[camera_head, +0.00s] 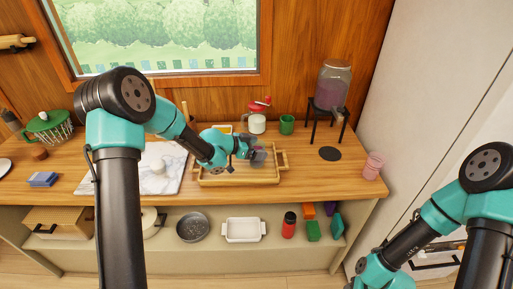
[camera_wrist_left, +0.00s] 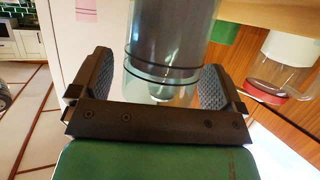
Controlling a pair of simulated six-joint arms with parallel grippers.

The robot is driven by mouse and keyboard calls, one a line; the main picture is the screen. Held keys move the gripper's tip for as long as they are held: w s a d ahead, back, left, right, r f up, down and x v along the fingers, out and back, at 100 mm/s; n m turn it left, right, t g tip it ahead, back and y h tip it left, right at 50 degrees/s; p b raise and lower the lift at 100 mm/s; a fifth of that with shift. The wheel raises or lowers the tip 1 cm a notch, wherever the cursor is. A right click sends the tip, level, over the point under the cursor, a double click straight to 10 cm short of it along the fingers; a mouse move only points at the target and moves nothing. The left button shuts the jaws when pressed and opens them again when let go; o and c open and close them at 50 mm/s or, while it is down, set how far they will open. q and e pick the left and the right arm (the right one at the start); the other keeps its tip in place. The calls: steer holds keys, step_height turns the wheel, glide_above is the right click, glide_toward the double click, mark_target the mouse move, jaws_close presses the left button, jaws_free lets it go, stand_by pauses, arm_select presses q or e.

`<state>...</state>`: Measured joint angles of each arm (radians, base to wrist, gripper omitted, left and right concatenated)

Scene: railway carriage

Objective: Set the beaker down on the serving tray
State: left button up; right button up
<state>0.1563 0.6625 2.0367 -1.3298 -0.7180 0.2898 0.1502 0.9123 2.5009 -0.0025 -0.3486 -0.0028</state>
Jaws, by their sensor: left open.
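The wooden serving tray (camera_head: 225,182) lies on the counter, with handles at its two ends. My left gripper (camera_head: 250,152) is over the tray, low down, with its fingers toward the right. In the left wrist view, the clear beaker (camera_wrist_left: 165,60) with dark bands is between the fingers of my left gripper (camera_wrist_left: 158,85), which are open around it. In the head view the beaker (camera_head: 259,156) is small and partly hidden by the gripper. I cannot tell whether its base touches the tray. My right arm is at the lower right, its gripper out of frame.
Behind the tray stand a red-lidded jar (camera_head: 257,124) and a green cup (camera_head: 287,125). A drink dispenser (camera_head: 332,87) on a black stand and pink cups (camera_head: 373,166) are to the right. A marble board (camera_head: 160,182) lies left. The counter's front edge runs close to the tray.

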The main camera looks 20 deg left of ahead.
arm_select(q)
steer(key=v, duration=1.7)
steer(key=shift+s, duration=0.25)
steer(key=shift+a, duration=0.1)
jaws_close()
stand_by(0.6)
stand_by(0.5)
steer(key=shift+w, duration=0.1)
